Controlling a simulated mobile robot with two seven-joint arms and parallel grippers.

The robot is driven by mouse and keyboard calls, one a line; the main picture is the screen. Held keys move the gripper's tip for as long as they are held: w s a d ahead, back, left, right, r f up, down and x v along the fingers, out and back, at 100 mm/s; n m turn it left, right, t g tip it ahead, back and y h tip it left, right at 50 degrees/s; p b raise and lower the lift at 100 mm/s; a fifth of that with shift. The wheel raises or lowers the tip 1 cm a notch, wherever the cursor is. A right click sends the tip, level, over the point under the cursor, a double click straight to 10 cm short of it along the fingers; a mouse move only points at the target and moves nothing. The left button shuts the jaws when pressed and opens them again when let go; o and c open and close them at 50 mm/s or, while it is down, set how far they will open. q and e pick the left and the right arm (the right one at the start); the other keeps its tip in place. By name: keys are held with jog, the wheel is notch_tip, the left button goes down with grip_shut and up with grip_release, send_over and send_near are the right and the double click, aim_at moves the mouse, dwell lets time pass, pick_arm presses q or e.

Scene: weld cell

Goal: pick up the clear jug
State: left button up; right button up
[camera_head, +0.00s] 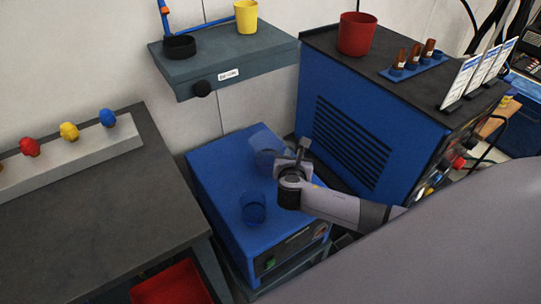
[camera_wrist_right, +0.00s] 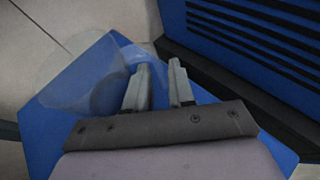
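The clear jug (camera_head: 264,146) is see-through and faint, and it stands at the far part of a blue box's top. In the right wrist view the jug (camera_wrist_right: 85,75) fills the area left of the fingers. My right gripper (camera_head: 303,152) is just right of the jug in the head view. In the right wrist view its two fingers (camera_wrist_right: 160,85) are apart, with blue surface showing between them. The near finger overlaps the jug's edge in that view; I cannot tell whether they touch. My left gripper is not in view.
A large blue vented cabinet (camera_head: 345,140) rises close on the right. A grey shelf (camera_head: 235,70) with a yellow cup (camera_head: 246,16) is behind. A dark table (camera_head: 100,215) is at left.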

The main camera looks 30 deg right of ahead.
jog(key=shift+w+d+f, duration=0.2)
jog(key=shift+w+d, duration=0.05)
jog(key=shift+w, duration=0.15)
grip_shut()
jog(key=shift+r, duration=0.15)
